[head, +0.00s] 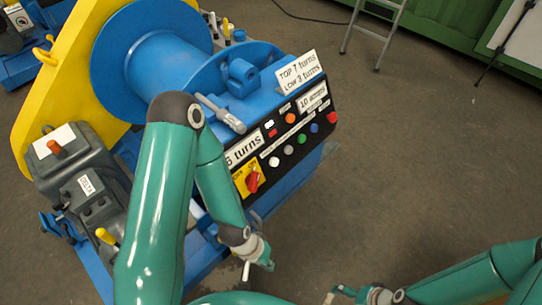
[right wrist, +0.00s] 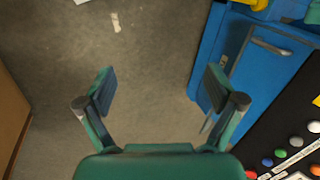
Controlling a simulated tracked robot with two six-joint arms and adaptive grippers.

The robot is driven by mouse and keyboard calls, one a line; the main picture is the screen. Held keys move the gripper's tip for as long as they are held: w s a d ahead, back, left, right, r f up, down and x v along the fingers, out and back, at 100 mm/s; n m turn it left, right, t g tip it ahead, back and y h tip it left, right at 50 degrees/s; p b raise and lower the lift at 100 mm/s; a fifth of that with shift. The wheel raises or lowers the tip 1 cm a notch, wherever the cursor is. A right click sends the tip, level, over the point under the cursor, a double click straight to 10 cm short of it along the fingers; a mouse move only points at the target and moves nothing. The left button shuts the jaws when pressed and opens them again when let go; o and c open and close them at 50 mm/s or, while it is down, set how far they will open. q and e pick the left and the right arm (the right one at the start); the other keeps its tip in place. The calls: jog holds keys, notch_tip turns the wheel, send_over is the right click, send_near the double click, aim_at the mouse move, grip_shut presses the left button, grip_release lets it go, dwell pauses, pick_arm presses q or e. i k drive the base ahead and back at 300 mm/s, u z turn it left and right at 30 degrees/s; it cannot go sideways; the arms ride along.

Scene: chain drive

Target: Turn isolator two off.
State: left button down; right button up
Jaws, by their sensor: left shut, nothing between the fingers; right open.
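A red rotary switch (head: 252,181) on a yellow plate sits at the lower left end of the black control panel (head: 290,155) in the head view. I cannot read a label that marks it as isolator two. My left gripper (head: 265,261) is shut and empty, below the rotary switch in the picture and apart from it. My left forearm passes just left of the switch. My right gripper (head: 338,294) is at the bottom edge of the head view, away from the panel. In the right wrist view it is open and empty (right wrist: 162,92) above the floor.
The panel has several coloured buttons and white labels, and a sign (head: 297,72) stands on top. A blue drum (head: 150,50) with a yellow side plate is behind. A ladder (head: 375,30) stands at the back. The floor right of the machine is clear.

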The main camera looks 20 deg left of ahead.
aim_at(252, 181)
jog(key=z, duration=0.15)
jog(key=k, duration=0.95)
jog(key=u, duration=0.7)
jog(key=i, duration=1)
